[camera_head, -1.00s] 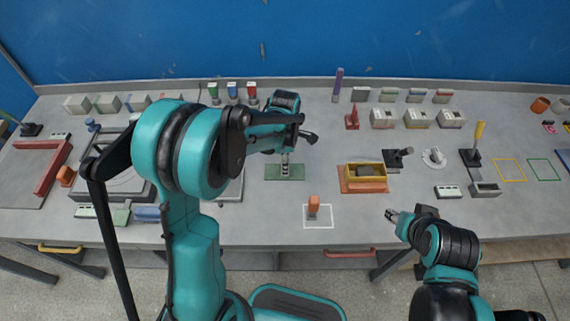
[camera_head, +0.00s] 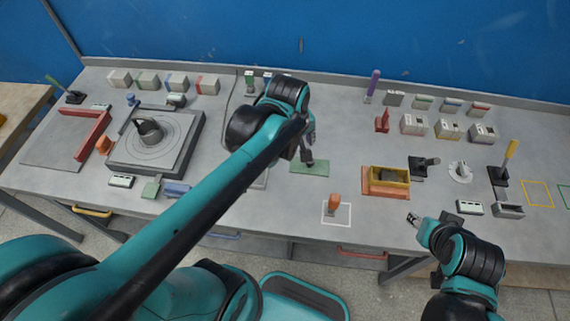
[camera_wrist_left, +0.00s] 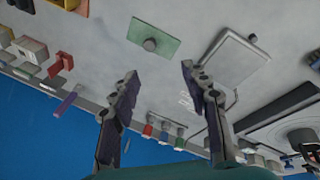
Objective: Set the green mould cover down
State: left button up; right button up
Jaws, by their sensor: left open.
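The green mould cover (camera_head: 318,168) is a flat green plate lying on the grey table, left of the orange mould. In the left wrist view the cover (camera_wrist_left: 143,36) shows whole, with a grey round knob at its middle. My left gripper (camera_head: 309,157) is at the cover's far side in the head view and partly overlaps it. In the left wrist view its two fingers (camera_wrist_left: 158,70) are wide apart with nothing between them, and the cover is beyond the tips. My right gripper (camera_head: 412,219) is low at the table's front edge; its finger gap is too small to judge.
An orange mould with a yellow frame (camera_head: 389,173) stands right of the cover. A grey turntable (camera_head: 154,155) is at the left. Small coloured blocks line the back. Bare table surrounds the cover.

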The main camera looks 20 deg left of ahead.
pick_arm(q)
jog(key=s+a+m+t, duration=0.1)
jog(key=s+m+t, duration=0.2)
jog(key=s+m, duration=0.5)
jog(key=m, duration=0.2)
jog(key=shift+f+m+t, duration=0.15)
jog(key=shift+m+t, duration=0.15)
notch_tip(320, 180, down, 4)
jog(key=b, duration=0.4)
